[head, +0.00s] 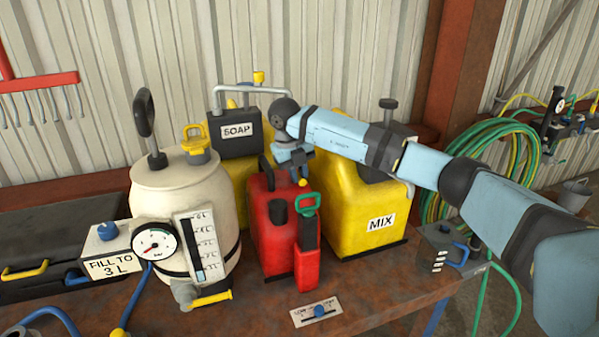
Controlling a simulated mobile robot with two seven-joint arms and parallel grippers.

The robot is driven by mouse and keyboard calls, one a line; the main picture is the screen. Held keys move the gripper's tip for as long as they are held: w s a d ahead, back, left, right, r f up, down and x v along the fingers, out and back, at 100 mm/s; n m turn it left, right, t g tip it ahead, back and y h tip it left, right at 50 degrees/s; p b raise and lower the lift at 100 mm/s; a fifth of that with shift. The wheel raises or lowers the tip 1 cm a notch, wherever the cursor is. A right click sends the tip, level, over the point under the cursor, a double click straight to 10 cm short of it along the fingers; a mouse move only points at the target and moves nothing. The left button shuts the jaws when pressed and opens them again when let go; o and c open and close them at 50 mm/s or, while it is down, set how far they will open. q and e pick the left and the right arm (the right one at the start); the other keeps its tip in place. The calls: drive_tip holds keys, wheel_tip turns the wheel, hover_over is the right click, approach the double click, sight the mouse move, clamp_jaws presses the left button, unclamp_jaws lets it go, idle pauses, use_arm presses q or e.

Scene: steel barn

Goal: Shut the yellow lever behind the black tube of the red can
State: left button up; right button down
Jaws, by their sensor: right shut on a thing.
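The red can (272,238) stands on the bench in the middle of the head view. It has a black cap on top, a black upright part (308,232) with a green handle at its front right, and a dark tube-like piece (266,172) at its back left. My right gripper (301,172) is above the back of the can, pointing down and shut. A small yellow tip, seemingly of the yellow lever (303,182), shows just below its fingers; the rest is hidden by the gripper. I cannot tell the lever's angle. My left gripper is not in view.
A cream tank (180,205) with a gauge stands left of the can. A yellow SOAP can (236,175) stands behind it and a yellow MIX can (360,215) to the right. A small slider plate (316,311) lies in front. Green hoses hang at the right.

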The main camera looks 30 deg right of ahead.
drive_tip(key=shift+a+m, duration=0.1)
drive_tip(key=shift+m, duration=0.4)
drive_tip(key=c, duration=1.1)
unclamp_jaws()
wheel_tip(320, 180, up, 7)
drive_tip(key=a+b, duration=0.1)
drive_tip(key=shift+w+a+r, duration=0.2)
